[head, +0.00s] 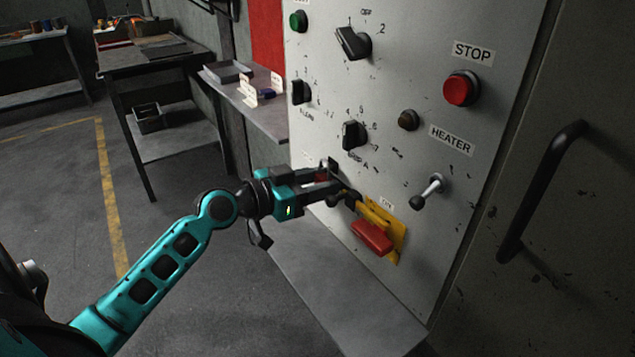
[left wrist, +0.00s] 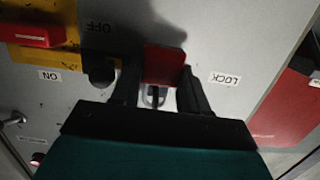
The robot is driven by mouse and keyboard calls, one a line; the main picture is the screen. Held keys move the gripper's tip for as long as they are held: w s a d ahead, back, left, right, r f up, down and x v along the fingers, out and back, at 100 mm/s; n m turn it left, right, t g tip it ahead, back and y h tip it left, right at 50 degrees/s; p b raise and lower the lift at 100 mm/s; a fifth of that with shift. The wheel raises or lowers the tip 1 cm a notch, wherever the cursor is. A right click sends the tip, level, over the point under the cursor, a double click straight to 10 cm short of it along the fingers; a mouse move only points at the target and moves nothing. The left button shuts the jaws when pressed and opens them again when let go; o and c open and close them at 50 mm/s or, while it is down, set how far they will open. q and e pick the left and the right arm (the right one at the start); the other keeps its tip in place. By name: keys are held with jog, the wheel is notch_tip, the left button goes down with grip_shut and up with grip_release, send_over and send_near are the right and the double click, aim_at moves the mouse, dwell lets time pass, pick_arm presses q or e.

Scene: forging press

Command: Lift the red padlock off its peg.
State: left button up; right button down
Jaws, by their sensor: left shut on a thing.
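The red padlock (left wrist: 163,64) sits between the two fingers of my left gripper (left wrist: 157,82) in the left wrist view. Its grey shackle (left wrist: 154,96) shows close to the gripper body. The peg cannot be made out clearly, so I cannot tell whether the shackle is still around it. In the head view my left gripper (head: 338,184) is at the panel, shut on the padlock, of which only a small red part (head: 321,177) shows between the fingers. My right gripper is not in view.
A red handle (head: 372,238) on a yellow plate (head: 398,240) is just below and right of my left gripper. A lever (head: 427,193), knobs and a red STOP button (head: 461,89) stick out of the grey panel. A shelf (head: 262,116) adjoins it on the left.

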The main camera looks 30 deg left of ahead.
pick_arm(q)
jog(key=shift+r, duration=0.3)
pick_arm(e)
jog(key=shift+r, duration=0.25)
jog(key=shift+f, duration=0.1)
